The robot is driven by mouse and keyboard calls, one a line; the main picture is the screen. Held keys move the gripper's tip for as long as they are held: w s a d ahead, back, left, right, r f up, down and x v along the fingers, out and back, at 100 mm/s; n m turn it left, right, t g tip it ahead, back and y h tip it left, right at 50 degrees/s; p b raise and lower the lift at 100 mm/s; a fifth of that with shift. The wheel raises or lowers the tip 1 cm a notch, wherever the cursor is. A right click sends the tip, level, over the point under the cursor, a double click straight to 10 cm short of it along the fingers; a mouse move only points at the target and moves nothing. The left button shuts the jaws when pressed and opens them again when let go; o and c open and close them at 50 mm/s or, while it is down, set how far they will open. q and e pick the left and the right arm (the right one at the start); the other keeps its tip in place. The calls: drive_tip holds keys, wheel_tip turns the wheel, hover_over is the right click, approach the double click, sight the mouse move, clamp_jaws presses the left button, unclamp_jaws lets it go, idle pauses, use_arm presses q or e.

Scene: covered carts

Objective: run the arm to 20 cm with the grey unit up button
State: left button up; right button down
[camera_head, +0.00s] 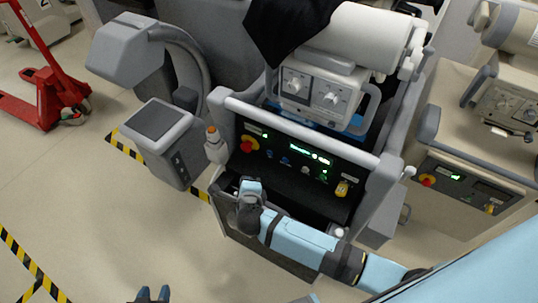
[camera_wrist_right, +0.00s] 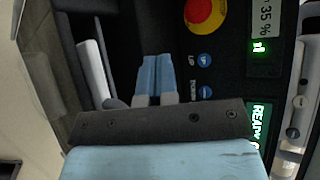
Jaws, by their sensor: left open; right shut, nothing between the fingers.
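The grey unit (camera_head: 288,132) stands in the middle of the head view, with a black control panel on its front. Its round blue up button (camera_wrist_right: 204,58) shows in the right wrist view, above a similar blue down button (camera_wrist_right: 205,92). The up button appears in the head view (camera_head: 269,148) too, very small. My right gripper (camera_wrist_right: 156,60) is shut and empty, its light blue fingers left of the up button and apparently apart from it. In the head view the right gripper (camera_head: 251,186) is in front of the panel's lower left. My left gripper (camera_head: 153,294) is open and empty at the bottom edge.
A red emergency stop (camera_head: 247,145) sits left of the buttons. A green readout (camera_head: 310,155) and yellow key switch (camera_head: 341,188) are to the right. A curved grey arm (camera_head: 180,60) stands left, a beige unit (camera_head: 480,130) right. Floor at lower left is clear.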

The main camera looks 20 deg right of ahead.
sight(270, 153)
drive_tip(key=shift+d, duration=0.1)
drive_tip(key=w+d, duration=0.4)
drive_tip(key=d, duration=0.1)
drive_tip(key=shift+w+d+r+b, duration=0.15)
drive_tip(key=shift+d+b, duration=0.05)
drive_tip(key=shift+b, duration=0.2)
drive_tip(key=shift+w+d, duration=0.55)
drive_tip(key=shift+d, duration=0.15)
idle(1.4)
drive_tip(key=shift+p, duration=0.3)
drive_tip(key=shift+w+d+p, duration=0.2)
drive_tip(key=shift+d+p, duration=0.05)
drive_tip(key=shift+p, duration=0.05)
drive_tip(key=shift+d, duration=0.1)
